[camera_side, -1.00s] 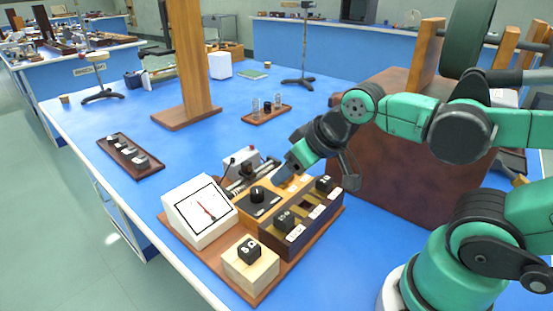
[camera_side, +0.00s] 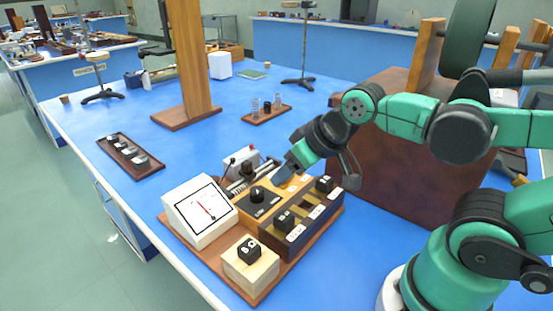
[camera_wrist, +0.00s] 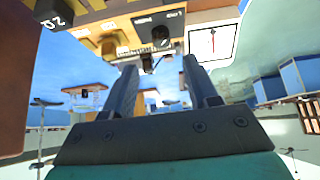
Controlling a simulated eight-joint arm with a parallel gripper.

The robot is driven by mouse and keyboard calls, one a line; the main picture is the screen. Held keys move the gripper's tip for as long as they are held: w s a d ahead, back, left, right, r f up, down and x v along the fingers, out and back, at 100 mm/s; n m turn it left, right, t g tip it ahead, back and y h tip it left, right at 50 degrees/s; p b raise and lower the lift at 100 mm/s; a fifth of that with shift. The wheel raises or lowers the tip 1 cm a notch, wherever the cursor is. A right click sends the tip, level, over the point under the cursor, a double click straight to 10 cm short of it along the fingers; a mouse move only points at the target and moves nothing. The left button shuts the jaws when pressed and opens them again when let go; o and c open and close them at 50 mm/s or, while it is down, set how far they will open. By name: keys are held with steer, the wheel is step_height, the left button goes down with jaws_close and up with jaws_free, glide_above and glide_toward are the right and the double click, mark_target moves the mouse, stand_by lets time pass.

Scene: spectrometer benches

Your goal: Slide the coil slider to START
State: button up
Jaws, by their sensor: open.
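The coil (camera_side: 252,180) lies along the back of the wooden apparatus board, behind the black dial panel. A small dark block on it (camera_side: 247,170), which looks like the slider, stands near its middle. My gripper (camera_side: 282,176) is just right of the coil, above the board and pointing down to the left. In the wrist view my gripper (camera_wrist: 160,80) shows two fingers spread apart with nothing held between them. A small dark part (camera_wrist: 147,64) appears beyond the gap, but I cannot tell if it is the slider. The START mark is not legible.
A white meter (camera_side: 203,208) stands at the board's left. A black dial (camera_side: 257,194) and a dark box with labelled blocks (camera_side: 300,221) are close to my gripper. A wooden post (camera_side: 190,70) rises behind.

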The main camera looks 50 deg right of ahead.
steer(key=shift+o, duration=0.4)
steer(key=g, duration=0.7)
glide_above(246, 162)
steer(key=shift+s+a+f, duration=0.15)
steer(key=shift+s+f, duration=0.05)
steer(key=shift+s, duration=0.15)
steer(key=shift+w+f, duration=0.3)
steer(key=shift+f, duration=2.9)
jaws_close()
